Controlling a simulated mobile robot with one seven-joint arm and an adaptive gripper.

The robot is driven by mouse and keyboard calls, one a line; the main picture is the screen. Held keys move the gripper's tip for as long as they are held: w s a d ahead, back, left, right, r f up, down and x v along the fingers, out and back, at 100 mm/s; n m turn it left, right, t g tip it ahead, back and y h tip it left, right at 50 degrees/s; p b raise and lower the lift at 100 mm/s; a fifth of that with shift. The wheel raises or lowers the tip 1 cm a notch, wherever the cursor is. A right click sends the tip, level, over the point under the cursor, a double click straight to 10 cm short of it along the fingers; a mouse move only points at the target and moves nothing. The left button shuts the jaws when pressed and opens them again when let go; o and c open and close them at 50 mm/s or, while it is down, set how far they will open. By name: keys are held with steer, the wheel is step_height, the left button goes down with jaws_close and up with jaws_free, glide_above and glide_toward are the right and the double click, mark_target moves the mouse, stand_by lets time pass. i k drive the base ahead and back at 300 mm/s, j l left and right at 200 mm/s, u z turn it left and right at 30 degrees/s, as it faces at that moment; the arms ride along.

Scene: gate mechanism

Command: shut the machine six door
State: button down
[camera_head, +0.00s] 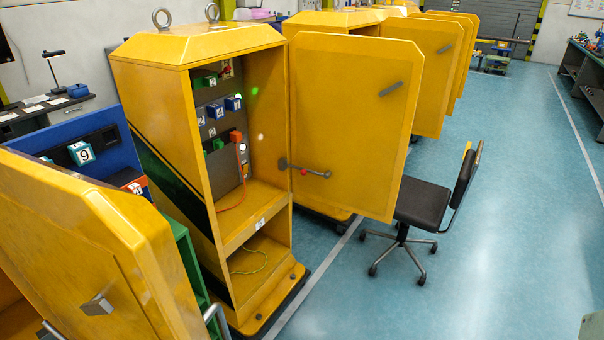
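A yellow machine cabinet (150,85) stands in the middle left, with its front open. Its yellow door (350,110) is swung wide open to the right, hinged on the cabinet's right edge. A grey handle (390,89) is on the door's upper right, and a dark lever with a red part (305,171) is near its hinge side. A small white label (260,222) is on the cabinet's ledge, too small to read. I cannot tell which cabinet is machine six. My gripper is not in view.
Another yellow door (90,240) stands close at the lower left. More yellow cabinets with open doors (425,75) stand behind. A black office chair (422,203) is just right of the middle door. Blue floor (500,250) is clear to the right.

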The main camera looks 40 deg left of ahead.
mark_target(74, 237)
steer(key=i+j+u, duration=0.1)
steer(key=u, duration=0.3)
steer(key=i+u, duration=0.45)
steer(key=u, duration=0.3)
steer(key=i+u, duration=0.5)
steer(key=u, duration=0.15)
steer(key=i+u, duration=0.35)
steer(key=u, duration=1.85)
steer(key=k+z, duration=0.3)
steer(key=l, duration=0.6)
steer(key=j, duration=0.95)
steer(key=i+z, duration=0.05)
